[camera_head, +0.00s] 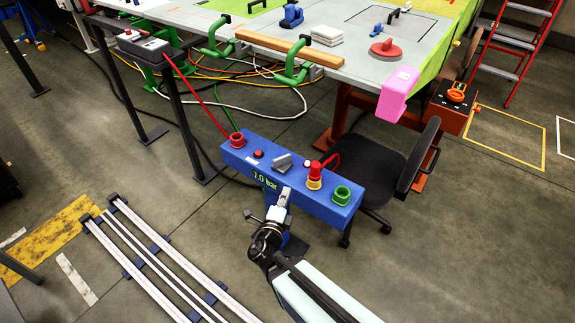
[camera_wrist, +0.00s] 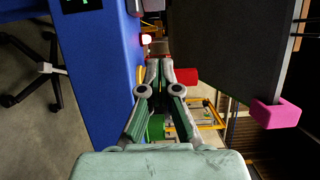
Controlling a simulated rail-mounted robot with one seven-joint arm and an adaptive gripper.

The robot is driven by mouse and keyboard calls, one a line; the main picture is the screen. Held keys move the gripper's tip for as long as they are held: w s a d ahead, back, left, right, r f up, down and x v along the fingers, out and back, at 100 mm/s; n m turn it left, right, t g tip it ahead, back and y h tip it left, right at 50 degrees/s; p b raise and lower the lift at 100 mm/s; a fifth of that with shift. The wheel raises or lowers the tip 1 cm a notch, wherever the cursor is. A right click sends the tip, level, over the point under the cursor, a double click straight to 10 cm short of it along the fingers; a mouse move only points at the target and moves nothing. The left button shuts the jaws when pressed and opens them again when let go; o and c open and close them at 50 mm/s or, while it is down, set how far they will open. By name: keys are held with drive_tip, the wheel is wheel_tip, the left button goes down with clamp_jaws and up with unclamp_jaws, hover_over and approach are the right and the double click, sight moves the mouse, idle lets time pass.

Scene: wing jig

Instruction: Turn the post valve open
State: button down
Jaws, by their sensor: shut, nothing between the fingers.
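The blue post box (camera_head: 325,204) carries a "7.0 bar" display on its front. A grey lever (camera_head: 283,162), seemingly the valve handle, sits on its top at a slant between a red button (camera_head: 258,154) and a red plug on a yellow ring (camera_head: 314,175). My gripper (camera_head: 285,191) is shut, its tips just in front of the lever in the head view; I cannot tell whether they touch. In the wrist view the closed fingertips (camera_wrist: 160,66) lie beside the blue box (camera_wrist: 98,75), with a red cylinder (camera_wrist: 187,75) just behind them. The lever is not clear there.
A red ring socket (camera_head: 237,140) and a green one (camera_head: 342,195) stand at the box's ends. A black chair (camera_head: 365,168) is close behind its right side. The workbench (camera_head: 345,62) with a pink block (camera_head: 398,92) lies beyond. Rails (camera_head: 160,262) lie on the floor left.

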drive_tip(key=b, duration=0.3)
approach(290, 158)
drive_tip(key=d, duration=0.1)
drive_tip(key=w+d, duration=0.2)
drive_tip(key=shift+w+d, duration=0.25)
drive_tip(key=shift+d, duration=0.15)
drive_tip(key=shift+w+a+n+p, duration=0.2)
drive_tip(key=shift+w+a, duration=0.1)
drive_tip(key=shift+w, duration=0.25)
drive_tip(key=shift+w+a+n+p, duration=0.1)
drive_tip(key=shift+w+a+p, duration=0.15)
drive_tip(key=shift+w, duration=0.3)
drive_tip(key=shift+w+a, duration=0.3)
drive_tip(key=shift+w, duration=0.35)
drive_tip(key=shift+a, duration=0.1)
